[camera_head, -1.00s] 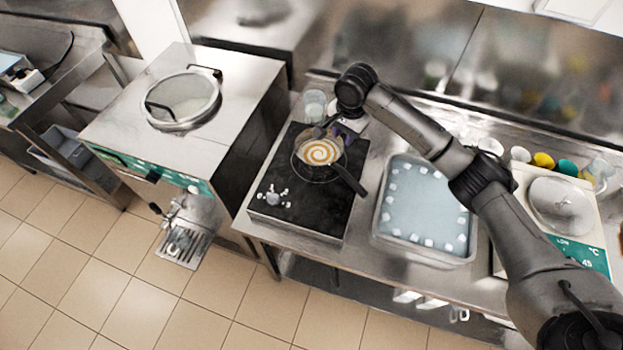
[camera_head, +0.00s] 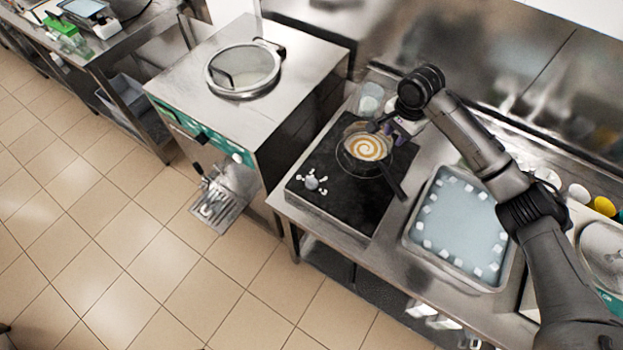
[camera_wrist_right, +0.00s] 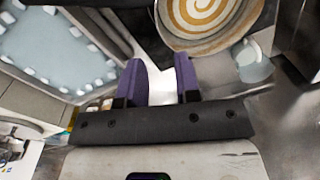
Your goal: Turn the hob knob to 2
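The hob (camera_head: 340,208) is a black plate on the steel counter. Its round grey knob (camera_head: 312,183) sits near the front left corner, ringed by small white marks. The numbers are too small to read. A pan (camera_head: 367,148) with an orange and white swirl inside stands on the back of the hob. My right gripper (camera_head: 388,127) is at the pan's far right side, away from the knob. In the right wrist view its purple fingers (camera_wrist_right: 167,78) are apart with nothing held between them, and part of the swirl shows beyond them. My left gripper is out of view.
The pan's dark handle (camera_head: 392,181) points toward the hob's front right. A tray of blue liquid (camera_head: 460,228) with white cubes along its edge stands right of the hob. A steel machine (camera_head: 215,95) with a round lid stands left. Clear cups (camera_head: 371,98) stand behind the hob.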

